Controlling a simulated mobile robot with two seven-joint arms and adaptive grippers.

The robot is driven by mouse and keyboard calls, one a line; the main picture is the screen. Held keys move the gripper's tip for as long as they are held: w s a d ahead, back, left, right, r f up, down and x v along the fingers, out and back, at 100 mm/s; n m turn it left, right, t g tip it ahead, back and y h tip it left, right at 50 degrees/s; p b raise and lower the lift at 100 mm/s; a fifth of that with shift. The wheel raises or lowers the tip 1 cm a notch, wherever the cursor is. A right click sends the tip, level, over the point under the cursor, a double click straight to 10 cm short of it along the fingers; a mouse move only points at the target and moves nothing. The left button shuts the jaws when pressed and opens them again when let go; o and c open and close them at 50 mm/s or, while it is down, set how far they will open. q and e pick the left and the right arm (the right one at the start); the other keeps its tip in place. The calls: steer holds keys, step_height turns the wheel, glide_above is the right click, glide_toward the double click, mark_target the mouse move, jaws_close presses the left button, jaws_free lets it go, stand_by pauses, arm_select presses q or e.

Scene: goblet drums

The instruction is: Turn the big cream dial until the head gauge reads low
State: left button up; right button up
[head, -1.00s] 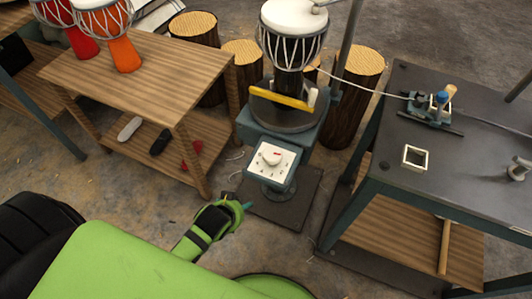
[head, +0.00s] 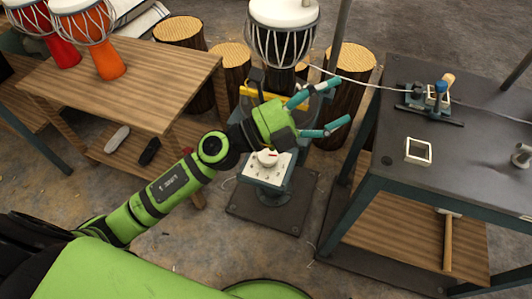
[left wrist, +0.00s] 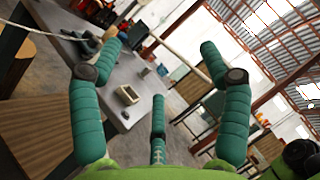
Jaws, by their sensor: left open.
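The big cream dial (head: 267,158) sits on a white marked panel (head: 256,172) on the front of the teal drum stand, with a small red mark near its top. The goblet drum (head: 283,35) with a white head stands upright above it. No gauge reading can be made out. My left gripper (head: 332,106) is open and empty, above and to the right of the dial, apart from it, and in front of the stand's upper part. Its teal fingers are spread in the left wrist view (left wrist: 160,85), which does not show the dial. My right gripper is not in view.
A dark-topped table (head: 465,150) on the right holds a small white square frame (head: 418,151) and a blue-handled tool (head: 438,98). A wooden table (head: 150,85) with red and orange drums stands left. Log stools (head: 350,70) stand behind. A pole rises beside the drum.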

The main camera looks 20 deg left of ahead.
arm_select(q)
step_height(320, 180, down, 2)
steer(key=s+d+m+g, duration=0.2)
steer(key=d+m+g, duration=0.1)
steer(key=m+g, duration=0.35)
steer(key=m+g+y+b, duration=0.1)
steer(key=m+g+y, duration=0.3)
steer(key=m+y, duration=0.7)
glide_above(267, 155)
steer(key=s+a, duration=0.2)
step_height(267, 155, down, 17)
steer(key=n+y, duration=0.3)
steer(key=x, duration=0.6)
steer(key=shift+w, duration=0.2)
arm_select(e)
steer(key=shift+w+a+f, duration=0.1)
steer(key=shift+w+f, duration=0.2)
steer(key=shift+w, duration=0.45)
arm_select(q)
steer(key=shift+t, duration=0.25)
steer(key=c, duration=1.1)
